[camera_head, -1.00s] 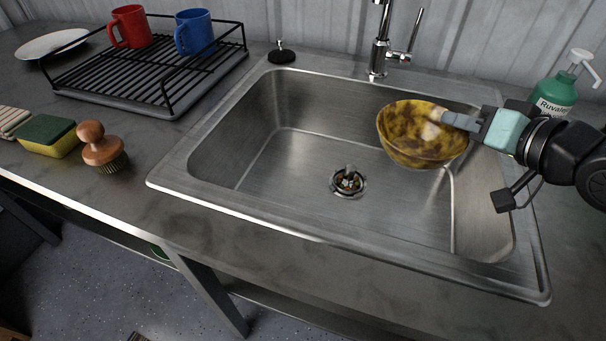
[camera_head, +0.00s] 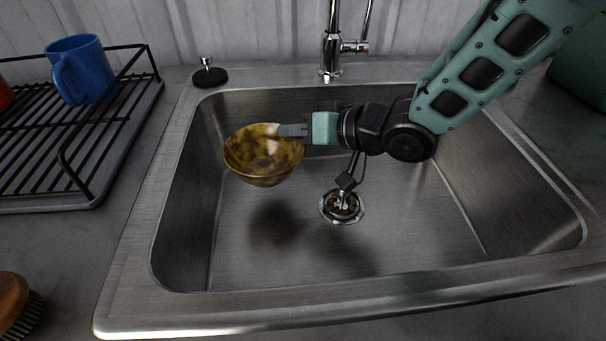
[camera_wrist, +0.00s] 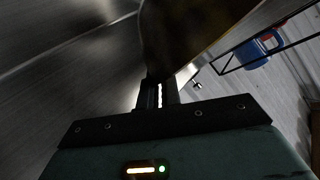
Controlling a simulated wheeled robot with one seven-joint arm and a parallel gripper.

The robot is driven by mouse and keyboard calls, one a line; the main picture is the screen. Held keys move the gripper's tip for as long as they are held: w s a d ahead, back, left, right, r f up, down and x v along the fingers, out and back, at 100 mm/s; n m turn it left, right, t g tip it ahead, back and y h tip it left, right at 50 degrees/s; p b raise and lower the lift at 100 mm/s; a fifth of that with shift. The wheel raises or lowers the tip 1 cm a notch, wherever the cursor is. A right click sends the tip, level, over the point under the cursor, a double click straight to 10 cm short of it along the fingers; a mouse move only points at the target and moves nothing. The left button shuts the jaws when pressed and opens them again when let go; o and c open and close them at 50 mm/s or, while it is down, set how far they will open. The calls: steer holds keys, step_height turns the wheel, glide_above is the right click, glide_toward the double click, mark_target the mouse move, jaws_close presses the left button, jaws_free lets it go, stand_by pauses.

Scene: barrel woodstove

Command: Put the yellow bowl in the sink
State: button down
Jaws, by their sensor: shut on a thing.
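The yellow bowl (camera_head: 262,158) is mottled yellow and brown and hangs upright over the left part of the sink basin. My gripper (camera_head: 290,131) is shut on the bowl's right rim and reaches in from the right. A dark shadow lies on the basin floor below the bowl, and the bowl appears apart from the floor. The steel sink (camera_head: 300,312) fills the middle of the head view, with its drain (camera_head: 341,206) right of the bowl. In the wrist view the bowl (camera_wrist: 185,35) is dark and close in front of the gripper fingers (camera_wrist: 158,92).
A faucet (camera_head: 331,50) stands behind the sink. A black stopper (camera_head: 209,75) sits at the back left rim. A black dish rack (camera_head: 75,135) with a blue mug (camera_head: 82,70) is on the left counter. A wooden brush (camera_head: 14,300) is at lower left.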

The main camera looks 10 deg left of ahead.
steer(key=shift+f+b, duration=0.45)
steer(key=shift+f, duration=2.5)
steer(key=shift+f, duration=0.1)
steer(key=c, duration=1.6)
jaws_free()
steer(key=shift+f, duration=0.1)
steer(key=shift+d+r, duration=0.1)
steer(key=shift+r, duration=0.15)
steer(key=p+v, duration=0.1)
steer(key=v, duration=1.1)
steer(key=shift+f, duration=0.1)
